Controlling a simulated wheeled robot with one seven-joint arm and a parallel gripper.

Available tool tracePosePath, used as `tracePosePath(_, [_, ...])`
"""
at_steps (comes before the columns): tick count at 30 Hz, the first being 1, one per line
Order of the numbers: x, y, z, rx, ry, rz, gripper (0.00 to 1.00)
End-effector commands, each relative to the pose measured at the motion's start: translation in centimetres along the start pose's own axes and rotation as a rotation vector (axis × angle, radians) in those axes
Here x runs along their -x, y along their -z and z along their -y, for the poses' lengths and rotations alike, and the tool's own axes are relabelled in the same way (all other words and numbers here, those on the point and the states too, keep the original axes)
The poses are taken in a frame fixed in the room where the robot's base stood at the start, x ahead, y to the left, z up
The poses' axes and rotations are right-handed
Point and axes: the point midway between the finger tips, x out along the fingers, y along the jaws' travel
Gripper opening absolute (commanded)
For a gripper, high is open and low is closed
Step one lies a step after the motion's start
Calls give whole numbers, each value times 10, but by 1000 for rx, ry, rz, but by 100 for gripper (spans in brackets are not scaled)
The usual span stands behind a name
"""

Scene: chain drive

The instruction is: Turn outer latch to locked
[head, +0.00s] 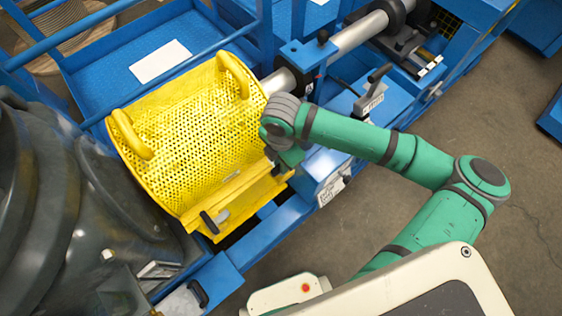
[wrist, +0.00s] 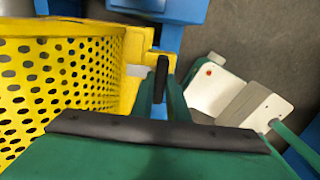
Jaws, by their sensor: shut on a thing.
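The yellow perforated guard (head: 190,130) sits closed over the drive, with two loop handles on top. A black latch handle (head: 209,222) shows at the left end of its front edge. My gripper (head: 279,168) is at the right end of that edge, its fingertips mostly hidden by my arm. In the wrist view, my gripper (wrist: 162,98) has its green fingers on either side of a black latch handle (wrist: 162,72), beside the guard's yellow edge (wrist: 135,50). I take this held handle as the outer latch. It stands upright in the wrist picture; its locked mark is not visible.
A blue frame (head: 225,275) runs below the guard. A large dark housing (head: 70,200) stands at left. A grey shaft (head: 355,35), a blue bracket with a black knob (head: 323,36) and a lever (head: 379,73) lie beyond my gripper. The floor at right is open.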

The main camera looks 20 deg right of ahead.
Motion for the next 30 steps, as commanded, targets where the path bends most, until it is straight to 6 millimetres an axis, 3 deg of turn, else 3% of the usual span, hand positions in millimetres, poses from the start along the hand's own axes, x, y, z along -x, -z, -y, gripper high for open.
tracePosePath(15, [1, -2, 0, 19, -1, 5, 0])
tracePosePath(16, [1, -2, 0, 19, -1, 5, 16])
tracePosePath(18, [1, -2, 0, 19, -1, 5, 33])
tracePosePath(30, [6, -2, 0, 17, -1, 3, 33])
